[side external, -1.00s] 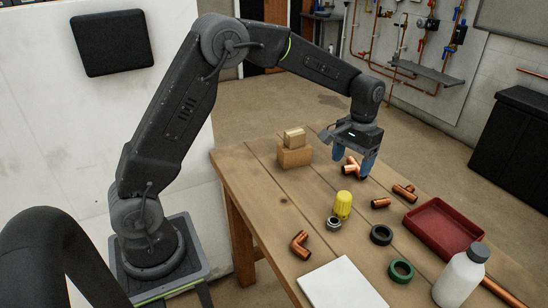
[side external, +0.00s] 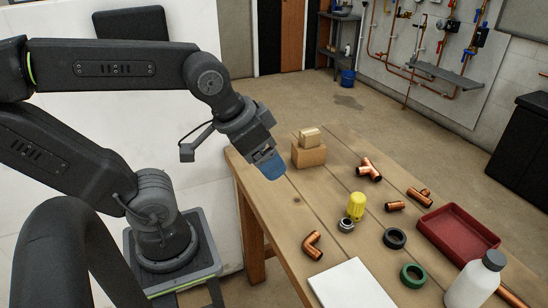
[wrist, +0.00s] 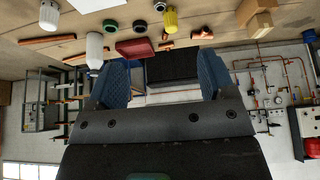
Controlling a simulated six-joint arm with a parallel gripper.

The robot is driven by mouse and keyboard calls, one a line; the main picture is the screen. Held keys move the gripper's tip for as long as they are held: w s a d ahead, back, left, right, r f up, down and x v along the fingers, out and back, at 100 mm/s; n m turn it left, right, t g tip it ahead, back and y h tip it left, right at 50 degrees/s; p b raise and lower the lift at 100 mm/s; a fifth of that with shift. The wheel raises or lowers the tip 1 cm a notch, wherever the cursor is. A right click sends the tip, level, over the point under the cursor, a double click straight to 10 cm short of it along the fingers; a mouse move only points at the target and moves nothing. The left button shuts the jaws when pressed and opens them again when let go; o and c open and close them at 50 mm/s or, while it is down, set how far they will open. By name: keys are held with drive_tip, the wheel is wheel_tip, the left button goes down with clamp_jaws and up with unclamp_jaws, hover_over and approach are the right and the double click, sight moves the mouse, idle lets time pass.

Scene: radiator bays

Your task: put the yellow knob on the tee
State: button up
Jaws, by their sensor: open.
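The yellow knob (side external: 356,206) stands on the wooden table, close beside a grey metal nut (side external: 346,226). The knob also shows in the wrist view (wrist: 170,20). A larger copper tee (side external: 369,169) lies farther back, apart from the knob, with nothing on it. A smaller copper tee (side external: 420,195) lies beside the red tray; I cannot tell which tee the task names. My gripper (side external: 270,168) is raised at the table's left edge, left of the boxes and well away from the knob. In the wrist view its blue fingers (wrist: 162,80) are apart with nothing between them.
Two cardboard boxes (side external: 309,155) are stacked near my gripper. A copper coupling (side external: 395,206), copper elbow (side external: 312,246), black ring (side external: 395,238), green ring (side external: 413,275), red tray (side external: 440,234), white bottle (side external: 474,285) and white sheet (side external: 350,286) are also on the table.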

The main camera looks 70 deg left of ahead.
idle(0.4)
drive_tip(key=w+d+f+t+h, duration=0.1)
drive_tip(key=w+d+t+h, duration=0.15)
drive_tip(key=w+d, duration=0.5)
drive_tip(key=n+y, duration=0.7)
drive_tip(key=y, duration=0.2)
hover_over(356, 202)
drive_tip(key=s+d, duration=0.5)
drive_tip(key=s, duration=0.3)
wheel_tip(356, 202, down, 15)
drive_tip(key=shift+t+h, duration=0.25)
drive_tip(key=shift+t, duration=0.1)
drive_tip(key=x, duration=0.8)
drive_tip(key=shift+a, duration=0.2)
drive_tip(key=shift+w+d+r+x, duration=0.1)
drive_tip(key=shift+w+x, duration=0.05)
drive_tip(key=shift+x, duration=1.25)
drive_tip(key=shift+w+d+r+x, duration=0.1)
drive_tip(key=shift+w+x, duration=0.1)
drive_tip(key=shift+x, duration=1.2)
drive_tip(key=shift+c, duration=0.2)
